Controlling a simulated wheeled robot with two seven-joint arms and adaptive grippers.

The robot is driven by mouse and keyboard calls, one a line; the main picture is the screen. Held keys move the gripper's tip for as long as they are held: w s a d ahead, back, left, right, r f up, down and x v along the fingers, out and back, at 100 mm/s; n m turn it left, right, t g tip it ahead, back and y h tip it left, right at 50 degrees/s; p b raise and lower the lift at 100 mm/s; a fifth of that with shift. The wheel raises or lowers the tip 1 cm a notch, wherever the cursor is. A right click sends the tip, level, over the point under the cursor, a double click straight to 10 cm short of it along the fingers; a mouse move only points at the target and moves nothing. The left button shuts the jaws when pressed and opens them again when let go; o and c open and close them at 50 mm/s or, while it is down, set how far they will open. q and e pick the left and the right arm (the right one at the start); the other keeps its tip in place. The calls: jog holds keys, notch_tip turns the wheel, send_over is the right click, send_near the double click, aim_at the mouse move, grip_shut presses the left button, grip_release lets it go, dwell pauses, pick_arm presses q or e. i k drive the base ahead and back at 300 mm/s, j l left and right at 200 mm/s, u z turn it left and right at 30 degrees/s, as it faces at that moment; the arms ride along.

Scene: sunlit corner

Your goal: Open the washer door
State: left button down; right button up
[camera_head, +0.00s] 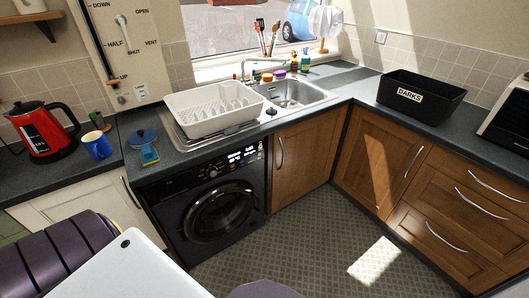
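The black washer (175,195) is built in under the counter, left of centre in the head view. Its round, dark-glass door (222,212) faces out into the room and looks closed. A control panel with a knob and a lit display runs along the washer's top. The washer's lower left side is partly hidden behind parts in the foreground. Neither of my gripper fingertips shows in the head view, so I see nothing held and no contact with the door.
Patterned floor (300,240) is clear right of the washer. Wooden cabinets (300,165) with metal handles stand beside it. The counter above holds a dish rack (212,110), sink (290,92), red kettle (42,130), blue mug (97,145) and black "DARKS" bin (420,97).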

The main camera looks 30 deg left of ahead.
aim_at(218, 213)
jog(key=u, duration=1.65)
